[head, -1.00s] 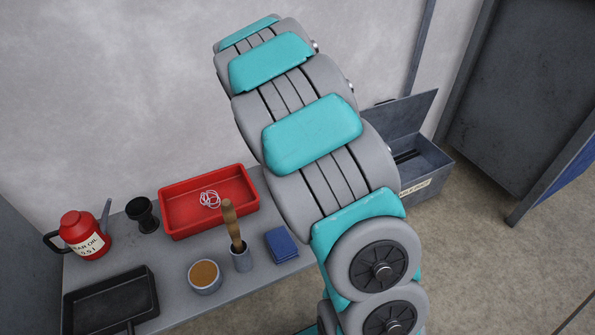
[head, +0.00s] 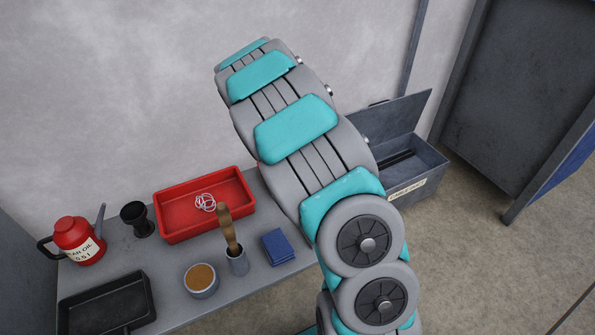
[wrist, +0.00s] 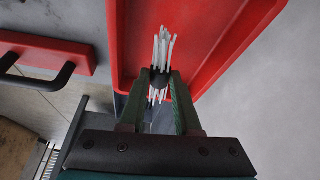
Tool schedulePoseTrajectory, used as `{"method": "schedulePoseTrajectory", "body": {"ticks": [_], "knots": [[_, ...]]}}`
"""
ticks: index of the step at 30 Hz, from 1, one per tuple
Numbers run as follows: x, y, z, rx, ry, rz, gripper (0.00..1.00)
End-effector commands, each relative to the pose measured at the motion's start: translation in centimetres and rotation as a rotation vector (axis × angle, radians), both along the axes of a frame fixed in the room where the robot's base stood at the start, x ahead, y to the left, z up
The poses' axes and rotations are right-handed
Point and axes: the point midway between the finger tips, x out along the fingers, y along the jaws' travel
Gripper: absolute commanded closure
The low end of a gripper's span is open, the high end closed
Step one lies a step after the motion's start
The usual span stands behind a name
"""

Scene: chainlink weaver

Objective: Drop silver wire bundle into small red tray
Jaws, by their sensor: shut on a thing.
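The silver wire bundle (wrist: 163,48), several straight pale wires with a dark band, is in the wrist view. My gripper (wrist: 158,84) is shut on it, and the wires stick out past the fingertips. A red tray (wrist: 207,38) with a raised rim lies beyond the bundle; I cannot tell the height between them. In the head view a red tray (head: 174,217) stands on the grey bench with a loose pale wire coil (head: 205,203) in it. I cannot tell whether both views show the same tray. My gripper is not visible in the head view.
The bench (head: 150,262) also holds a red oil can (head: 78,240), a black cup (head: 137,219), a brush in a pot (head: 236,262), a brown-filled bowl (head: 201,280), a blue block (head: 278,247) and a black pan (head: 105,303). A dark handle (wrist: 45,78) is at left in the wrist view.

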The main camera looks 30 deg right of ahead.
Motion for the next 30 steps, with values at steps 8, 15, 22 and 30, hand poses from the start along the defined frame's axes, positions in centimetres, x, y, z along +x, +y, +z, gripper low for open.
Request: {"method": "schedulePoseTrajectory", "body": {"ticks": [8, 15, 22, 30], "knots": [[0.06, 0.03, -0.41, 0.0, -0.001, 0.002, 1.0], [0.06, 0.04, -0.41, 0.0, -0.001, 0.002, 0.46], [0.06, 0.03, -0.42, 0.0, -0.001, 0.002, 0.34], [0.08, 0.24, 0.12, 0.001, -0.003, 0.001, 0.34]]}}
